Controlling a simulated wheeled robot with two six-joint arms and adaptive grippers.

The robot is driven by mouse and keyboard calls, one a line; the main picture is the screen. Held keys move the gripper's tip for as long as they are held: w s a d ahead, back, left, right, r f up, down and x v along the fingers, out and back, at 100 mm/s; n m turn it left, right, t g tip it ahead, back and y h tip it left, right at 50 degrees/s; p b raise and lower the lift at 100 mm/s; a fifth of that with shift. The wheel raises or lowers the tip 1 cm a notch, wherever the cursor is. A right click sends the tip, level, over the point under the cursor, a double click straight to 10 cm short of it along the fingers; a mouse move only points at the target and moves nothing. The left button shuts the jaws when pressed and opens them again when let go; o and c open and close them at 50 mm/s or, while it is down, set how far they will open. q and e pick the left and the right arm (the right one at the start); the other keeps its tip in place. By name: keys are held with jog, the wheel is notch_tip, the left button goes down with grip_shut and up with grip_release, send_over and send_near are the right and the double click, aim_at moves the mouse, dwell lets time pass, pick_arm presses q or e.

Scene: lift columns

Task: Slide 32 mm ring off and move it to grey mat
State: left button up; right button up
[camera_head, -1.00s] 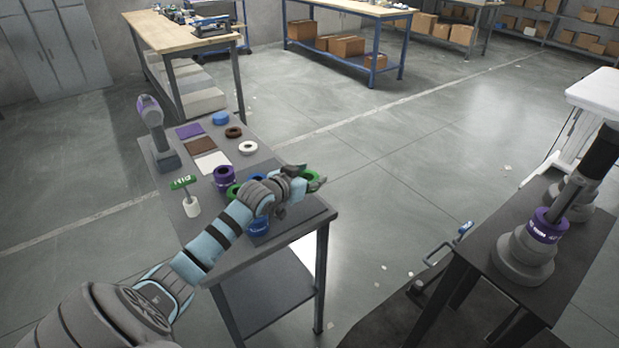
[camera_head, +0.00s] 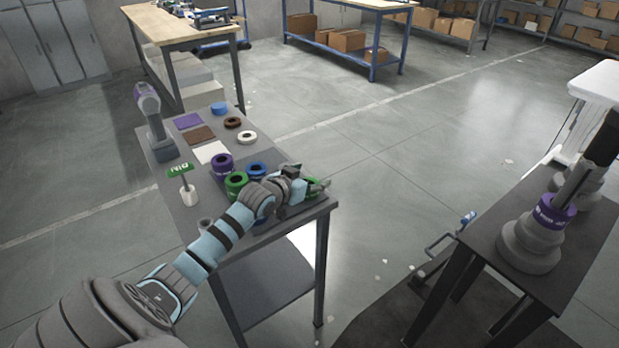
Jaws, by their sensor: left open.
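My left gripper (camera_head: 318,184) is open over the near right corner of the small grey table (camera_head: 185,215). A green ring (camera_head: 311,193) lies at its fingers, partly hidden by them. A purple ring (camera_head: 222,163), another green ring (camera_head: 236,181) and a blue ring (camera_head: 257,169) sit on a dark grey mat (camera_head: 268,160). My left wrist and forearm hide part of the mat. A purple ring with white print (camera_head: 556,212) is around a stepped grey column (camera_head: 530,245) on the right table. No size mark is readable.
Purple (camera_head: 187,121), brown (camera_head: 200,136) and white (camera_head: 210,152) mats lie farther back, beside blue (camera_head: 220,108), brown (camera_head: 233,122) and white (camera_head: 247,137) rings. A green sign (camera_head: 180,170) and a purple-grey device (camera_head: 150,110) stand at the left.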

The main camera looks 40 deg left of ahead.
pick_arm(q)
notch_tip(320, 180, up, 10)
dwell(0.4)
